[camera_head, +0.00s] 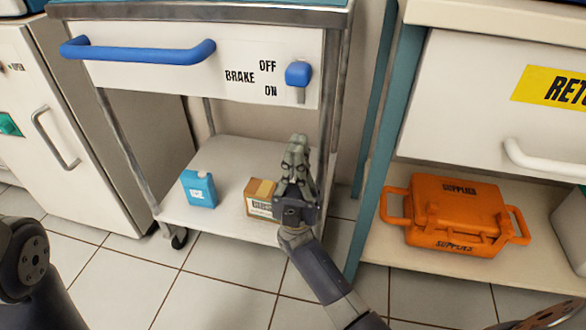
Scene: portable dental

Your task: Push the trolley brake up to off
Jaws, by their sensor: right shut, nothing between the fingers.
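The trolley (112,76) stands in the middle left, with a white front panel and a blue handle (140,52). The panel reads BRAKE, with OFF above and ON below. The blue brake knob (298,73) sits at the upper part of its slot, beside the OFF label, with the grey slot showing below it. My right gripper (298,145) is shut and empty, below the knob and apart from it, in front of the lower shelf. My left gripper is not in view; only part of my left arm shows at the lower left.
The trolley's lower shelf (235,160) holds a blue bottle (199,188) and a cardboard box (259,198), partly hidden by my right gripper. An orange supplies case (455,215) sits on a shelf at right. A white cabinet (75,110) stands at left.

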